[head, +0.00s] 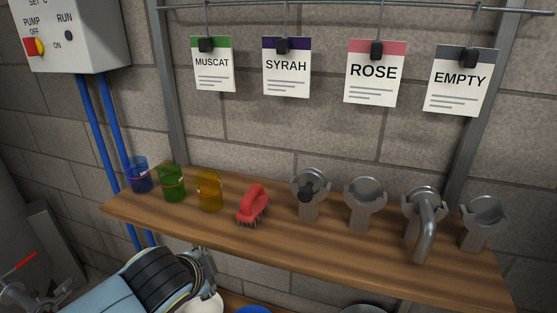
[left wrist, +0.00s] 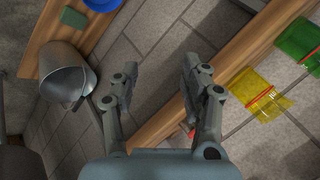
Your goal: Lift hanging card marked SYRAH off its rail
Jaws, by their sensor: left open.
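The SYRAH card (head: 287,79), white with a purple top band, hangs second from the left. A black clip (head: 283,46) holds it on a thin hanger from the metal rail (head: 345,10). My left gripper shows in the left wrist view (left wrist: 160,75), with its two fingers apart and nothing between them. In the head view my left arm comes in at the bottom left, below the shelf and well under the card; its fingers cannot be made out there. The card is not in the left wrist view. My right gripper is in neither view.
MUSCAT (head: 212,76), ROSE (head: 374,85) and EMPTY (head: 459,94) cards hang beside it. The wooden shelf (head: 330,248) below holds blue, green and yellow cups (head: 209,191), a red brush (head: 252,204) and several metal fittings (head: 365,200). Wall between cards and shelf is clear.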

